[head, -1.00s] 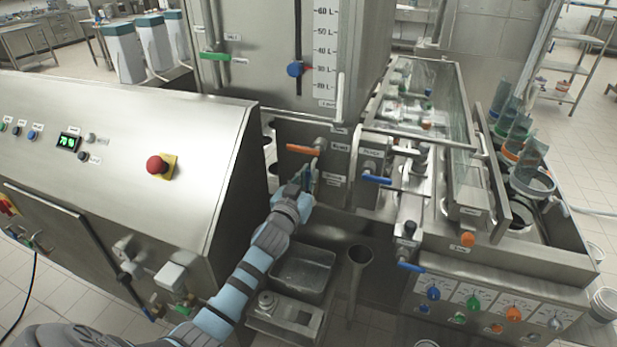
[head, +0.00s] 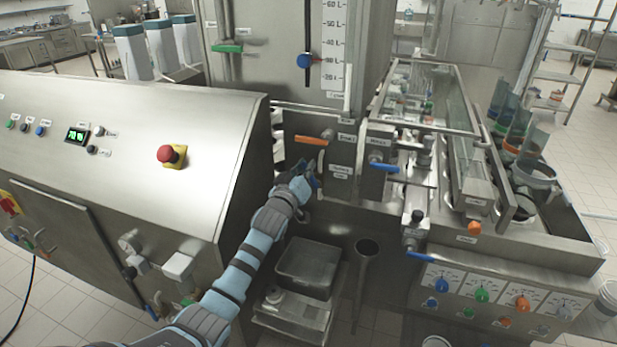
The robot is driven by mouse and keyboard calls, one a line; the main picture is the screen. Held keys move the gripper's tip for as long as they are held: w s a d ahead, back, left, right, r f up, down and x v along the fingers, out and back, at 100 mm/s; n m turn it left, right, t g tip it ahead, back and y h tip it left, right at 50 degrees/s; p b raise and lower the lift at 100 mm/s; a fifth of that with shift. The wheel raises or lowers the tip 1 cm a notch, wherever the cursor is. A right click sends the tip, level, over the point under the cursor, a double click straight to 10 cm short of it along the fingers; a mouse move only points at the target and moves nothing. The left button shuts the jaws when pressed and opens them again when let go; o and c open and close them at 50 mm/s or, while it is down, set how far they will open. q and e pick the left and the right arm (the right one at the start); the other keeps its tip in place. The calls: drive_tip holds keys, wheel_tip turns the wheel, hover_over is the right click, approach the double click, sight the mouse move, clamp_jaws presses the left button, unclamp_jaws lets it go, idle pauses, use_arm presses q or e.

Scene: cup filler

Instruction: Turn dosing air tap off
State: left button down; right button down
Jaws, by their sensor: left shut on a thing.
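My left gripper (head: 301,182) reaches in from the lower left to the steel panel below the orange-handled tap. It is shut on a small tap handle, which I take to be the dosing air tap (head: 317,182). Only a bluish sliver of that handle shows at the fingers' right side; the rest is hidden behind the gripper, so I cannot tell its angle. A small label (head: 340,169) sits just right of it, too small to read surely. My right gripper is not in view.
The orange tap handle (head: 311,140) lies just above my gripper. A blue tap handle (head: 385,167) is close on the right, another blue handle (head: 419,256) lower right. The sloped control cabinet (head: 130,120) borders my arm.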

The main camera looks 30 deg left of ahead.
use_arm(q)
drive_tip(key=shift+s+a+f+n+b, duration=0.1)
drive_tip(key=shift+a+f+n+b, duration=0.6)
drive_tip(key=shift+n, duration=1.35)
drive_tip(key=shift+s+a+f+n+b, duration=0.1)
drive_tip(key=shift+a+f+n+b, duration=0.25)
drive_tip(key=shift+f+n, duration=1.15)
drive_tip(key=shift+s+a+f+n+b, duration=0.1)
drive_tip(key=shift+a+f+n+b, duration=0.45)
drive_tip(key=shift+n, duration=2)
drive_tip(key=shift+d+r, duration=0.2)
drive_tip(key=shift+d, duration=0.05)
drive_tip(key=c, duration=1.6)
unclamp_jaws()
drive_tip(key=s+d, duration=0.2)
drive_tip(key=s, duration=0.9)
drive_tip(key=shift+s, duration=0.4)
